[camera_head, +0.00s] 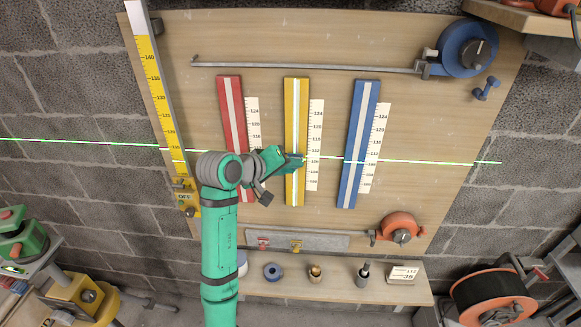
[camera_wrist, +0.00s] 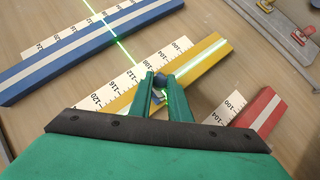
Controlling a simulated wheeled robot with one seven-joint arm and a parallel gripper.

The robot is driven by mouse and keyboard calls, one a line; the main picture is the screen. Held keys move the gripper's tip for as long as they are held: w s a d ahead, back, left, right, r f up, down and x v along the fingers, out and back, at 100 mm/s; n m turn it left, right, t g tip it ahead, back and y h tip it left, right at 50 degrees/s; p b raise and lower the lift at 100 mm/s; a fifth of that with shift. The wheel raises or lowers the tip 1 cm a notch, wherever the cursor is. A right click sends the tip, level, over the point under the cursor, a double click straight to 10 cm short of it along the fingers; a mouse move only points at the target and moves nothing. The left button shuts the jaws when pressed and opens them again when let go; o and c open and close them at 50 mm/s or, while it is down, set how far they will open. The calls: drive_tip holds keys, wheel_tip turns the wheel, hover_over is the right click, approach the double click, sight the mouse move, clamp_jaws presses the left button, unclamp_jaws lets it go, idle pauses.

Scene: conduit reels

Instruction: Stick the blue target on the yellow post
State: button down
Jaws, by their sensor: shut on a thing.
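The yellow post (camera_head: 303,105) is an upright strip with a pale middle band, fixed to the wooden board between the red and blue posts. It also shows in the wrist view (camera_wrist: 212,62). My gripper (camera_head: 294,162) is at the lower half of the yellow post. In the wrist view, my gripper (camera_wrist: 160,86) is shut on the small blue target (camera_wrist: 160,80), mostly hidden between the green fingers. The target is over the yellow post, near the green laser line (camera_wrist: 122,50). I cannot tell whether it touches the post.
The red post (camera_head: 227,92) stands left and the blue post (camera_head: 372,95) right, each beside a white scale. A grey strip (camera_head: 325,241) below holds a red and a yellow target. A shelf (camera_head: 330,291) with small items runs along the bottom.

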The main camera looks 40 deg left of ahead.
drive_tip(key=c, duration=1.1)
unclamp_jaws()
drive_tip(key=s+d, duration=0.4)
drive_tip(key=s, duration=0.3)
drive_tip(key=shift+s+d, duration=0.3)
drive_tip(key=shift+d, duration=0.1)
idle(0.3)
idle(0.4)
